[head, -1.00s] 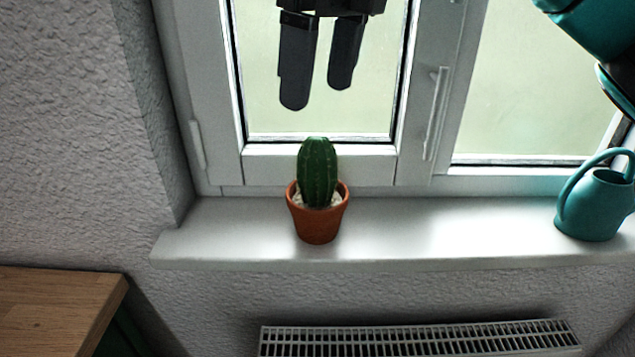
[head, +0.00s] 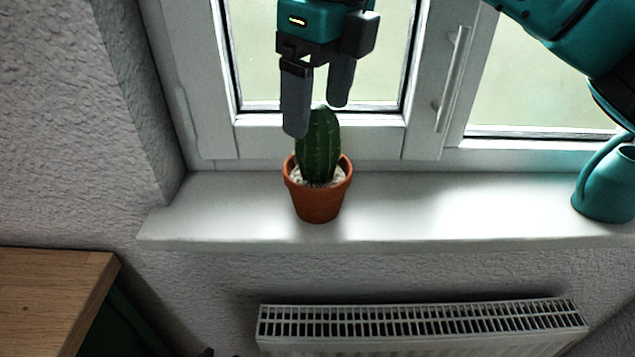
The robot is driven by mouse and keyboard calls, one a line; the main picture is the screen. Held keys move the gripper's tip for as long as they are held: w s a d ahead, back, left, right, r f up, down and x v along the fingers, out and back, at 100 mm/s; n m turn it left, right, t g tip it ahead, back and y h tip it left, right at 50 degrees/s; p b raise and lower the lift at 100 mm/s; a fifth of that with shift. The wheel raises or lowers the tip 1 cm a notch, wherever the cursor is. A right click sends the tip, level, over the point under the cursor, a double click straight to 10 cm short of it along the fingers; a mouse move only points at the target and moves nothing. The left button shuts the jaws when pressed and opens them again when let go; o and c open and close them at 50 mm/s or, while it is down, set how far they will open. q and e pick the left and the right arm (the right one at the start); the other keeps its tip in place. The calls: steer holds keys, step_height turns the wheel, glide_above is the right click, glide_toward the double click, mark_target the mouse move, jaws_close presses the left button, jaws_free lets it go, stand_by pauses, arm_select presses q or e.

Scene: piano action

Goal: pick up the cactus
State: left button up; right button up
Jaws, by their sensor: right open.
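The cactus (head: 320,150) is green and ribbed and stands upright in a terracotta pot (head: 319,201) with pale stones, on the white windowsill (head: 430,205). My right gripper (head: 317,120) points down from above, its two dark fingers apart and nothing held between them. The near left finger overlaps the upper left edge of the cactus in the picture, and the other finger ends behind and above its top. I cannot tell whether a finger touches the cactus. My left gripper is not in view.
A teal watering can (head: 607,185) stands on the sill at the right. The window (head: 425,130) with its handle is behind the cactus. A radiator (head: 420,325) is below the sill, and a wooden top (head: 50,295) is at lower left. The sill between cactus and can is clear.

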mark_target(318, 164)
step_height(318, 164, down, 4)
steer(key=shift+a+r, duration=0.15)
steer(key=shift+r, duration=0.05)
jaws_close()
stand_by(0.7)
steer(key=shift+r, duration=0.1)
